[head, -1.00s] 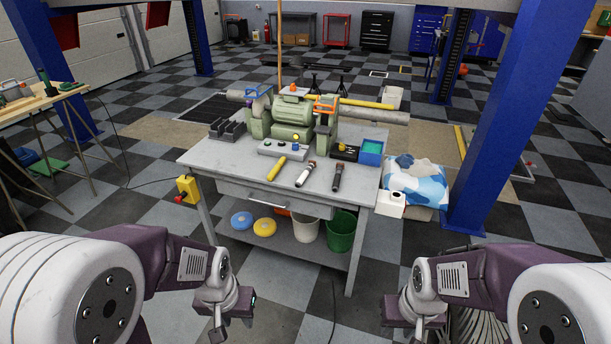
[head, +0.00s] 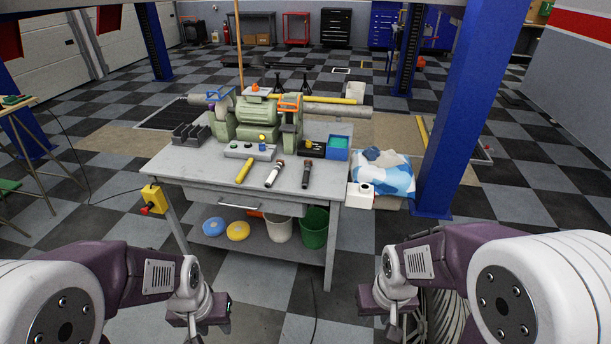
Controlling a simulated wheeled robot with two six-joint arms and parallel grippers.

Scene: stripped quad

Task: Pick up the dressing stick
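Three stick-like tools lie side by side near the front of the grey workbench (head: 228,181): a yellow stick (head: 244,171), a white-and-dark stick (head: 273,175) and a dark stick (head: 306,175). I cannot tell for certain which one is the dressing stick. A green bench grinder (head: 258,117) stands behind them. My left gripper (head: 199,322) hangs low in front of the bench, to the left. My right gripper (head: 391,316) hangs low to the right. Both are well apart from the tools, and their fingers are too unclear to show whether they are open.
A grey control box (head: 249,151), a dark slotted block (head: 190,136) and a blue bin (head: 338,152) are on the bench. A white bucket (head: 279,229) and green bucket (head: 314,229) sit on its lower shelf. A blue post (head: 450,110) stands to the right.

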